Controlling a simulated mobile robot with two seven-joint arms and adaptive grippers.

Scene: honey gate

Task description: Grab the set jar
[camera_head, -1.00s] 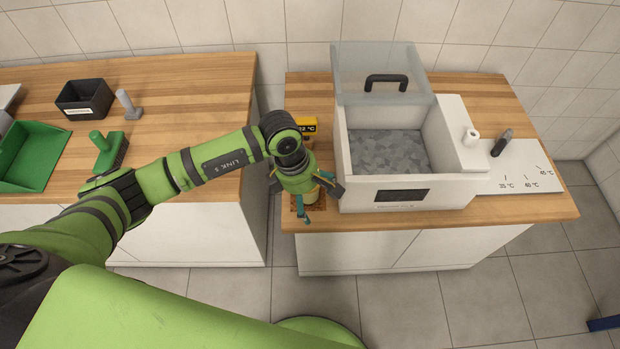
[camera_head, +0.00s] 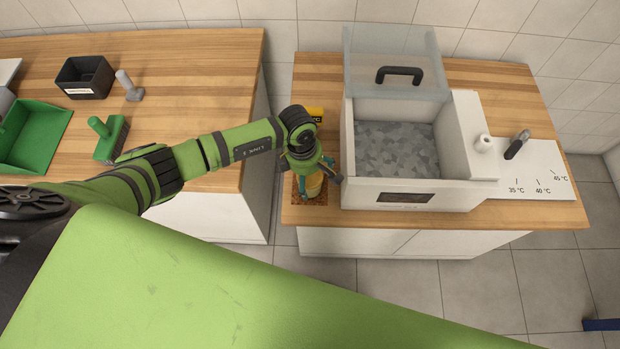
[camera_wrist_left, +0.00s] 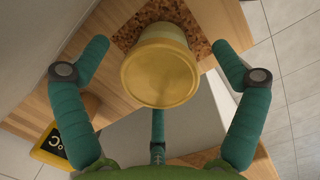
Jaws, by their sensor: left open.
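In the left wrist view the jar's round yellow lid (camera_wrist_left: 160,72) faces the camera, between the spread fingers. My left gripper (camera_head: 312,177) is over and around the jar from above, its teal fingers apart; it also shows open in the left wrist view (camera_wrist_left: 157,85). Clear gaps show between the lid and the side fingers. The gripper hides part of the jar in the head view. My right gripper is not in view.
A white bath (camera_head: 465,150) with grey contents and a raised clear lid (camera_head: 392,45) stands close right of the jar. A gap separates this counter from the left one, which holds a green brush (camera_head: 110,138).

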